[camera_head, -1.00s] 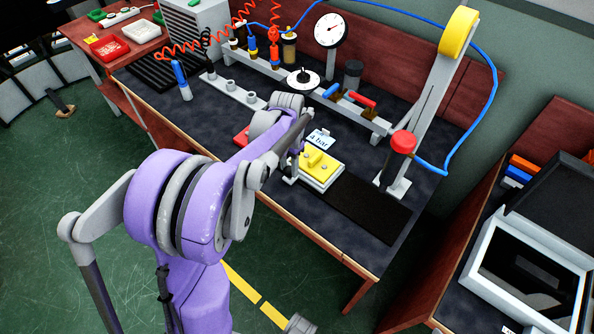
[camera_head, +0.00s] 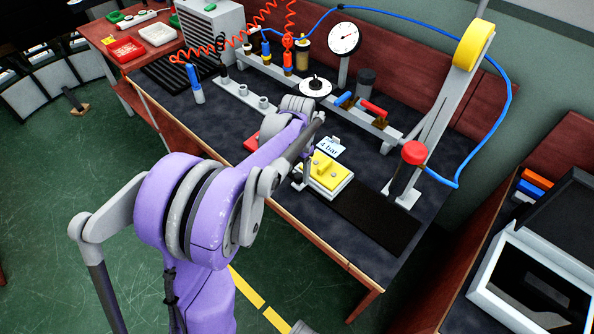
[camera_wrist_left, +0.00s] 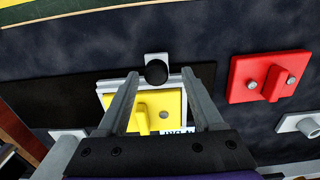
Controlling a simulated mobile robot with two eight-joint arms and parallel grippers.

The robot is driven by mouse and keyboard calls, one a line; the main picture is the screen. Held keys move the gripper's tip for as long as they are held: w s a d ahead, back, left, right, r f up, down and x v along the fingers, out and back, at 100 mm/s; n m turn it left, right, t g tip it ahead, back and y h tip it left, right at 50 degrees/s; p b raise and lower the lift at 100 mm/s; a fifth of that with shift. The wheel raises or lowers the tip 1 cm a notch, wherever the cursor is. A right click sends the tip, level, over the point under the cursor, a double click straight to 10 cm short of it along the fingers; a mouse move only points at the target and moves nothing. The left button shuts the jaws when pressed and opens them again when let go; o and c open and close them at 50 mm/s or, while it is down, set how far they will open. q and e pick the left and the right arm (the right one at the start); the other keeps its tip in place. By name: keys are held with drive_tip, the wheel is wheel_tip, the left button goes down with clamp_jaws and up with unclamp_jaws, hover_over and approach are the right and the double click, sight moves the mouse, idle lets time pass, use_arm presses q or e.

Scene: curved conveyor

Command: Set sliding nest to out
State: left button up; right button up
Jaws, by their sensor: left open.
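The sliding nest, a yellow plate with a raised fin on a white base (camera_head: 327,172), sits at the left end of a black track (camera_head: 378,218) on the bench in the head view. In the left wrist view the yellow nest (camera_wrist_left: 171,102) lies between and below my fingers, with a black round knob (camera_wrist_left: 156,72) at its edge. My left gripper (camera_wrist_left: 160,76) is open, its two fingers apart over the nest, holding nothing. In the head view my left gripper (camera_head: 304,172) is partly hidden by my arm. Whether a finger touches the nest cannot be told. My right gripper is out of view.
A red block (camera_wrist_left: 270,80) lies near the nest. A "4 bar" card (camera_head: 330,147) stands behind it. A lever press with a red knob (camera_head: 414,153) stands beyond the track. The track right of the nest is bare.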

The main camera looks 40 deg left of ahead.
use_arm(q)
wheel_tip(320, 180, up, 10)
drive_tip(key=p, duration=0.1)
drive_tip(key=shift+r, duration=0.15)
idle(0.5)
drive_tip(key=s+d+t+p, duration=0.5)
drive_tip(key=s+d, duration=1)
drive_tip(key=d, duration=0.4)
drive_tip(key=shift+p, duration=0.4)
idle(0.8)
